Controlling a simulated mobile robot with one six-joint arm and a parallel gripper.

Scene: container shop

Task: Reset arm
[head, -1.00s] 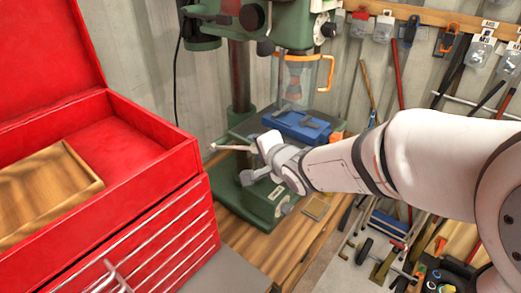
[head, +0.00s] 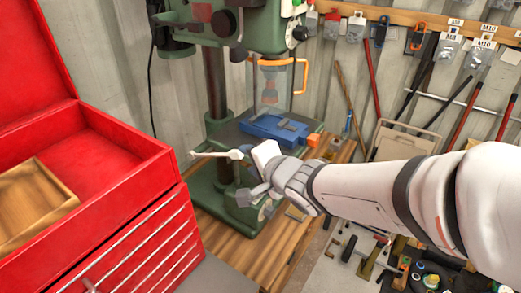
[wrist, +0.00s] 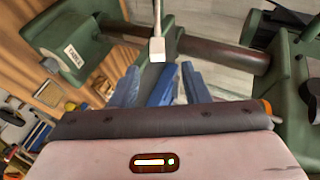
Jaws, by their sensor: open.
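My gripper (head: 247,172) is at the end of my white arm, in front of the green drill press (head: 218,100). It is open. In the wrist view my gripper (wrist: 162,85) shows blue fingers spread apart, with nothing visibly held between them. A pale rod with a squared end (wrist: 163,47) appears just beyond the fingers. The same pale rod (head: 212,154) points left from near my gripper in the head view. I cannot tell whether it touches the fingers.
A red tool chest (head: 140,215) with an open lid and a wooden tray (head: 35,205) stands at left. A blue vise (head: 275,130) is on the press behind my gripper. Tools hang from a wall rail (head: 400,17) at right. The wooden bench (head: 265,245) has some bare surface.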

